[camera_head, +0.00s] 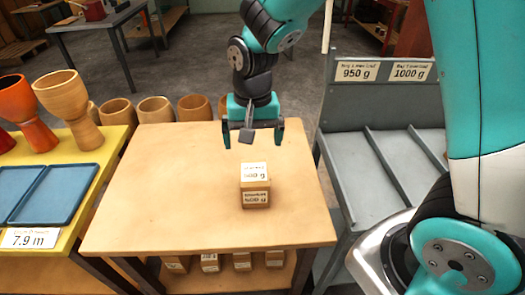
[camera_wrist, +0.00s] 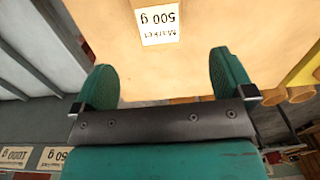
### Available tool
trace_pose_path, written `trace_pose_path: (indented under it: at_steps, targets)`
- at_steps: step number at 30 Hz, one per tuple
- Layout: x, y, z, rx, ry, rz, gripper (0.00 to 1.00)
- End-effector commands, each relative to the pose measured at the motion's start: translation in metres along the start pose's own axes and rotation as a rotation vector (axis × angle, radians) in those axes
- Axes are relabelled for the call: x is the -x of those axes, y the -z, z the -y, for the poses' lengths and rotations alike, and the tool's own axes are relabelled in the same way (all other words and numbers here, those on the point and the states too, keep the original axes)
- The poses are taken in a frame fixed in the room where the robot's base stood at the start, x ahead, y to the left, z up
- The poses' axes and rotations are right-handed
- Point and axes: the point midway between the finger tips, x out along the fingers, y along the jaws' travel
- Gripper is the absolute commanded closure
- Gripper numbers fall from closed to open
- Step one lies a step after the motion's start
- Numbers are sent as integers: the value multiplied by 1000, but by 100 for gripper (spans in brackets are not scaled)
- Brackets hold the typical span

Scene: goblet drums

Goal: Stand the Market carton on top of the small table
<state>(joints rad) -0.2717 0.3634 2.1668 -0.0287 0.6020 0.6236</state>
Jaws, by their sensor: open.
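The Market carton (camera_head: 255,185), a small brown box with white labels on its top and near face, stands upright on the light wooden table (camera_head: 170,190), right of the middle. Its "Market 500 g" label shows upside down at the top of the wrist view (camera_wrist: 160,22). My gripper (camera_head: 253,134) is open and empty. It points down over the far part of the table, above and beyond the carton, apart from it. In the wrist view its two teal fingers (camera_wrist: 163,62) are spread wide with bare tabletop between them.
Several similar cartons (camera_head: 210,262) sit on the shelf under the table. A yellow table (camera_head: 90,185) at the left holds goblet drums (camera_head: 66,100) and a blue tray (camera_head: 48,195). A grey sloped rack (camera_head: 385,150) labelled 950 g and 1000 g stands right. Tabletop left of the carton is clear.

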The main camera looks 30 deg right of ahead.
Motion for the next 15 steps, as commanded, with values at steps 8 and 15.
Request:
trace_pose_path:
  at_steps: [8,15]
  targets:
    - [76,-93,-3,473,196,1,0]
    - [109,-169,-15,849,322,-36,0]
